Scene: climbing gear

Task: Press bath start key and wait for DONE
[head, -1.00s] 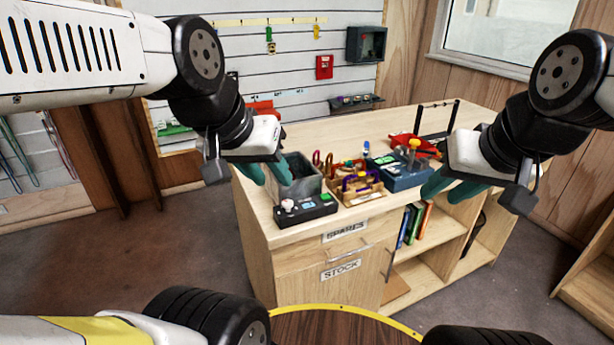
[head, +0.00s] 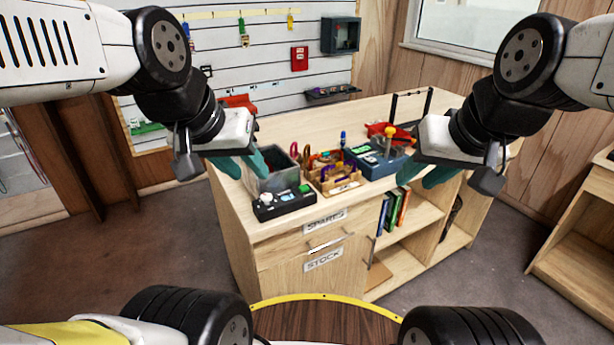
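A grey open-topped tank (head: 288,180), apparently the bath, stands at the counter's near left end. In front of it is a black control box (head: 285,206) with a pale knob, a small lit display and a green key (head: 304,189). The display text is too small to read. My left gripper (head: 241,166) has teal fingers spread apart and empty; it appears just left of the tank, overlapping its edge in the picture. My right gripper (head: 426,172) also has its teal fingers apart and empty, in front of the counter's right part.
A red tray (head: 385,129) and a black frame (head: 411,95) are behind.

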